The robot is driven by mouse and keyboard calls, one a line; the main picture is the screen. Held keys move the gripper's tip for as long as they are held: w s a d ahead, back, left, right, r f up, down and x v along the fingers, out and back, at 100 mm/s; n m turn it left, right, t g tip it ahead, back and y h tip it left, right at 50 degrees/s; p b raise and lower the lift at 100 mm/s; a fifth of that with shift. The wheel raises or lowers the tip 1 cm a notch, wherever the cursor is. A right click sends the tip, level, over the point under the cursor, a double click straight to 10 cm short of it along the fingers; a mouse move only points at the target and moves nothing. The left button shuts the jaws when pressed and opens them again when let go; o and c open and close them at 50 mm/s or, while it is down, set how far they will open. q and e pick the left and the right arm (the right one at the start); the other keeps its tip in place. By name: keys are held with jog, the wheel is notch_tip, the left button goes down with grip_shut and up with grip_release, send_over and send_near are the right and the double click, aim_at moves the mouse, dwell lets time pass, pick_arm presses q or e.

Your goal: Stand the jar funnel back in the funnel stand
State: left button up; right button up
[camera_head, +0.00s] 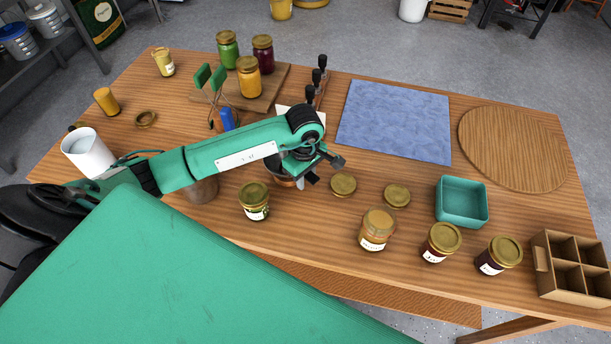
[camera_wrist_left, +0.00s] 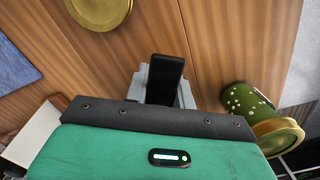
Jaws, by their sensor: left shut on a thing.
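My left gripper (camera_head: 308,180) reaches over the middle of the table, pointing down. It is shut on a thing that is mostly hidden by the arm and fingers. A grey, rounded metal piece (camera_head: 273,166) shows just beside the fingers in the head view; it looks like the jar funnel, but I cannot be sure. In the left wrist view the fingers (camera_wrist_left: 166,80) show end-on and the held thing is hidden. A brownish round vessel (camera_head: 202,190) is partly covered by my forearm. I cannot clearly pick out the funnel stand. My right gripper is not in view.
A green-filled jar (camera_head: 255,201) stands close to the gripper, and also shows in the wrist view (camera_wrist_left: 250,108). Loose lids (camera_head: 343,184) lie to the right. Several jars, a teal bin (camera_head: 462,202) and a divided box (camera_head: 572,268) stand further right. A blue cloth (camera_head: 395,120) lies behind.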

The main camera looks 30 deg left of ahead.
pick_arm(q)
jog(key=shift+f, duration=0.2)
jog(key=o, duration=1.1)
jog(key=shift+r, duration=0.1)
jog(key=shift+r+p, duration=1.4)
jog(key=shift+r, duration=1.55)
